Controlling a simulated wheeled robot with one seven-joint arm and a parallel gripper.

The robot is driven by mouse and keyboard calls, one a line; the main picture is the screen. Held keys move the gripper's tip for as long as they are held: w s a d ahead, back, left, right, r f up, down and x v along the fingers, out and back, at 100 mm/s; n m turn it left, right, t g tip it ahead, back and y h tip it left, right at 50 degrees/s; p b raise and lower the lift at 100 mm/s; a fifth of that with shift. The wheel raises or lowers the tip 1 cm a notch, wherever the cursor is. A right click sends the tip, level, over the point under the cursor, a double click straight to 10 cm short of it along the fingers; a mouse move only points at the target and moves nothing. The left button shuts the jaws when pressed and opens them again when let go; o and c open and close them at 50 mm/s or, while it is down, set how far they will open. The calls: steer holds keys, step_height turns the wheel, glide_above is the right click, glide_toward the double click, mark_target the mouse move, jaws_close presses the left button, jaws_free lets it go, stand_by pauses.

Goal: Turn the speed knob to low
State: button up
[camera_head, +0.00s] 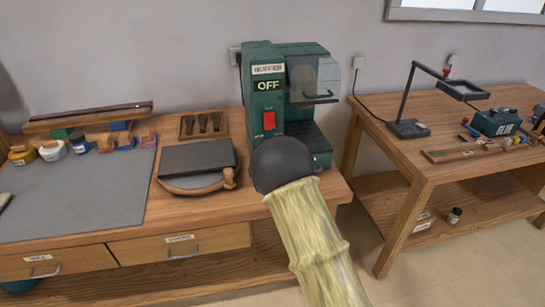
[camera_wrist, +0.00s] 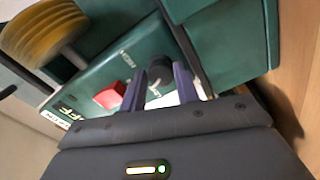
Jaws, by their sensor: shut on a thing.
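The switch also shows in the wrist view (camera_wrist: 110,96). In the wrist view a small dark knob (camera_wrist: 159,70) sits on the machine's green panel, with white lettering near it. My gripper (camera_wrist: 160,82) has its two fingers on either side of the knob and is shut on it. The knob's pointer and setting are too small to read. In the head view my arm covers the knob and my gripper.
A yellow ribbed wheel (camera_wrist: 50,35) is at the upper left of the wrist view. Left of the machine are a dark slab on a round wooden board (camera_head: 197,160) and a tool tray (camera_head: 203,125). A second table (camera_head: 440,145) stands at right, with a gap between.

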steer(key=shift+a+f+n+b, duration=0.15)
steer(key=shift+n+b, duration=0.85)
steer(key=shift+n, duration=0.9)
steer(key=o, duration=1)
steer(key=shift+c, duration=0.2)
